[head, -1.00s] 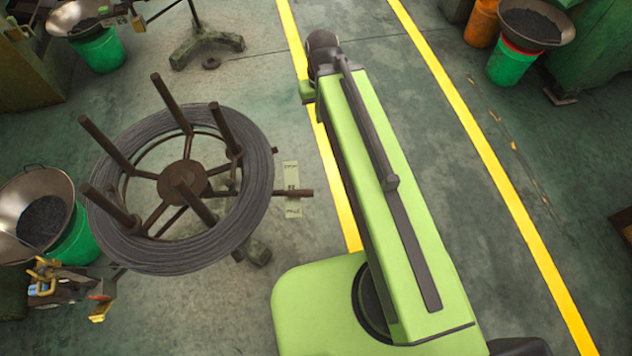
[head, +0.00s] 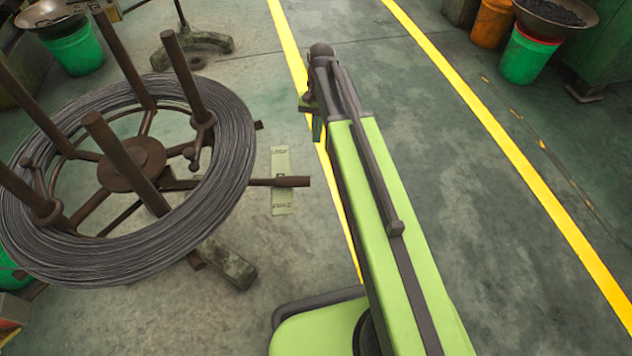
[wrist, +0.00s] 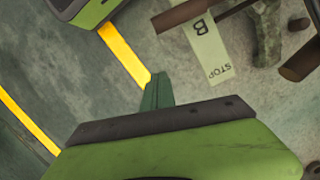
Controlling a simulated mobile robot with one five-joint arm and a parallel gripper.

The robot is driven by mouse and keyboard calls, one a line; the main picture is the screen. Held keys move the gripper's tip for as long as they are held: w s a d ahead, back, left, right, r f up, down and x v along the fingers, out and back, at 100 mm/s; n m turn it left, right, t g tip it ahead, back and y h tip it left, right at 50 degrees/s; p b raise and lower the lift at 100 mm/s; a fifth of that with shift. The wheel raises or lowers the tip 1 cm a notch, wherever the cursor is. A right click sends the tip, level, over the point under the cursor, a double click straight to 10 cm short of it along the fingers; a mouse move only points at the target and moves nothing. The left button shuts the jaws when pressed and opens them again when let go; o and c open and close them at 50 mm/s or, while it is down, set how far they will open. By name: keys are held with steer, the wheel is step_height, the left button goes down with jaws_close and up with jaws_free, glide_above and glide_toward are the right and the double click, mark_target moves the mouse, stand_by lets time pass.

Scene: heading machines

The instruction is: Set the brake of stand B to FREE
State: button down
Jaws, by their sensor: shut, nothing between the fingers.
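Stand B carries a large coil of grey wire (head: 225,190) on a rusty spoked reel (head: 130,165), at the left of the head view. A brown brake lever (head: 285,181) sticks out to the right from the stand, above a pale label strip (head: 281,205) on the floor. In the wrist view the label (wrist: 207,45) reads B, with STOP at its lower end; the lever (wrist: 190,12) crosses its upper part. My gripper (wrist: 157,88) is shut and empty, beside the STOP end and apart from the lever. In the head view it (head: 317,128) hangs right of the label, partly hidden.
The stand's foot (head: 228,262) rests on the floor beneath the coil. Upright reel posts (head: 125,160) rise from it. Another stand's base (head: 195,45) stands behind. The floor between the yellow lines is clear.

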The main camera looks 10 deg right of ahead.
steer(key=s+a+f+b, duration=0.2)
steer(key=s+f+b, duration=0.4)
steer(key=f+b, duration=0.2)
steer(key=shift+a+f+b, duration=0.3)
steer(key=shift+f+b, duration=0.1)
steer(key=shift+f, duration=0.1)
